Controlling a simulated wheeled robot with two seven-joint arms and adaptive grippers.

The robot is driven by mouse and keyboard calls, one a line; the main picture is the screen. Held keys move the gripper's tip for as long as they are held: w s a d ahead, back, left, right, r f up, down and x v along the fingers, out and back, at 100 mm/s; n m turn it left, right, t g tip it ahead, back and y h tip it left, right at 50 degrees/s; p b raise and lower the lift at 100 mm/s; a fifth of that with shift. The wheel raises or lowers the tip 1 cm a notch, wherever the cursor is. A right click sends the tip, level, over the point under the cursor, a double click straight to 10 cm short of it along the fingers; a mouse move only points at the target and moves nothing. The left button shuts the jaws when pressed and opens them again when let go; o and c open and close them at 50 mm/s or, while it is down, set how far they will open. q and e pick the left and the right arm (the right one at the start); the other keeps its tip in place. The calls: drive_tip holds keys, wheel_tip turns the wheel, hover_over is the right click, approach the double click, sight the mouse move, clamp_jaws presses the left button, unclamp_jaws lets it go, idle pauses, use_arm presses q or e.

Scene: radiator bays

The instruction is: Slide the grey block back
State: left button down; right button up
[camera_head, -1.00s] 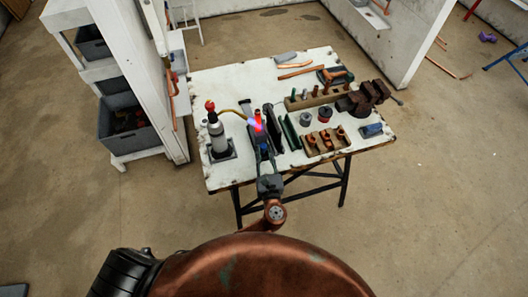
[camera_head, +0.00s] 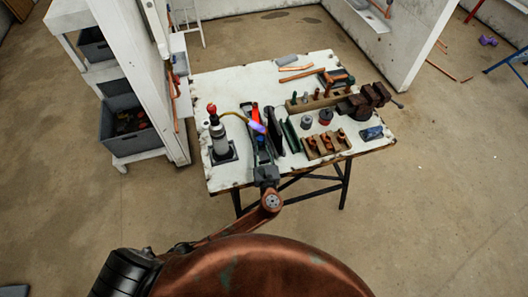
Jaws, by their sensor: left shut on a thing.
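My left gripper (camera_head: 263,153) reaches over the front edge of the white workbench. It is shut on a small dark grey piece between its fingers, which appears to be the grey block; the fingers hide most of it. Just behind the fingertips is a blue-violet flame (camera_head: 257,127), with a glowing orange-red piece (camera_head: 255,113) behind it. A torch (camera_head: 220,140) with a grey cylinder and red top stands upright to the left, its brass tube curving towards the flame. My right gripper is out of view.
The workbench (camera_head: 226,88) has free room at its back left. Dark and green strips lie just right of the gripper. A wooden fitting holder (camera_head: 325,145), a rusty vise (camera_head: 365,100) and a blue item (camera_head: 371,133) stand farther right. Shelves with grey bins (camera_head: 125,140) stand left.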

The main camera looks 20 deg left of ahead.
sight(259, 137)
use_arm(q)
drive_tip(key=x, duration=0.4)
drive_tip(key=shift+w+a, duration=0.1)
drive_tip(key=shift+a, duration=0.3)
drive_tip(key=c, duration=1.7)
unclamp_jaws()
drive_tip(key=v, duration=1.2)
drive_tip(key=shift+r, duration=0.1)
